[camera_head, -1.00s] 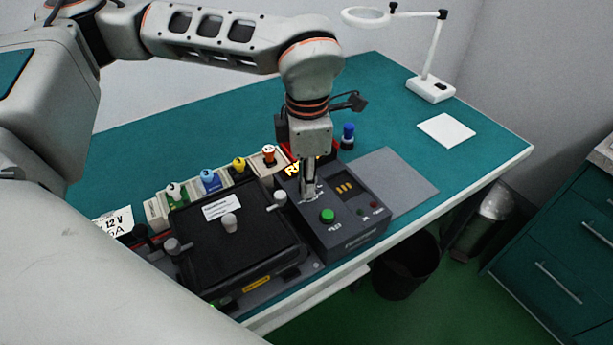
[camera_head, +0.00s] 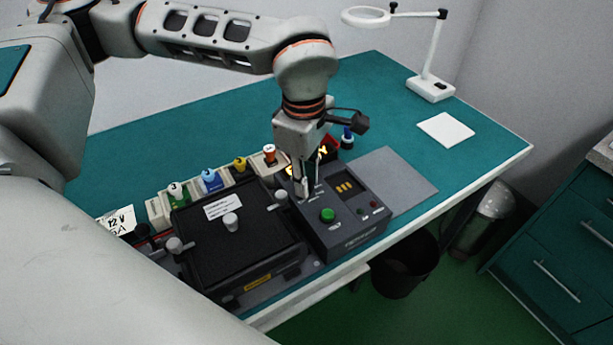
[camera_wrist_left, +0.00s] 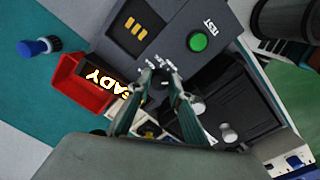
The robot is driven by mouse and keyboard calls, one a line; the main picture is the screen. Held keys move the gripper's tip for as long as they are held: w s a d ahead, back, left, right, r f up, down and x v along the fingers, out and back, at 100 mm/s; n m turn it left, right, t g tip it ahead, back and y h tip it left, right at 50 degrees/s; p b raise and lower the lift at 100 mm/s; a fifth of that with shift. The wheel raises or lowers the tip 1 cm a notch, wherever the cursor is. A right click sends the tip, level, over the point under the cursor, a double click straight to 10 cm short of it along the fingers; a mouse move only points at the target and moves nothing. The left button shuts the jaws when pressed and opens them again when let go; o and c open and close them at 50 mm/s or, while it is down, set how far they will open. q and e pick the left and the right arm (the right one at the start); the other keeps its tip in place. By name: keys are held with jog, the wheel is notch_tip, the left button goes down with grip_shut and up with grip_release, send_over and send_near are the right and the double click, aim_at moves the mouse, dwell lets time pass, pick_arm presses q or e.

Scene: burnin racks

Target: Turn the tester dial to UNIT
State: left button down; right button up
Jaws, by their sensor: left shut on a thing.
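The dark grey tester (camera_head: 345,231) stands on the bench, with a green TEST button (camera_head: 327,215) and yellow bars on its top. The button also shows in the left wrist view (camera_wrist_left: 198,42). My left gripper (camera_head: 303,190) points down over the tester's back left part. In the left wrist view its fingers (camera_wrist_left: 160,82) are shut on either side of the small dark dial (camera_wrist_left: 159,86). White labels ring the dial, but they are too small and covered to read, so I cannot tell its setting. My right gripper is not in view.
A black lidded fixture (camera_head: 240,247) with pale knobs sits left of the tester. Behind stand several colour-topped holders, a red tray (camera_wrist_left: 82,88) and a lit yellow display (camera_wrist_left: 106,82), partly hidden. A grey mat (camera_head: 400,184) lies bare to the right.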

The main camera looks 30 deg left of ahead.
pick_arm(q)
jog(key=shift+r, duration=0.1)
dwell(0.3)
jog(key=c, duration=1.8)
grip_release()
jog(key=r, duration=1.2)
jog(key=shift+s, duration=0.25)
jog(key=shift+s+f, duration=0.1)
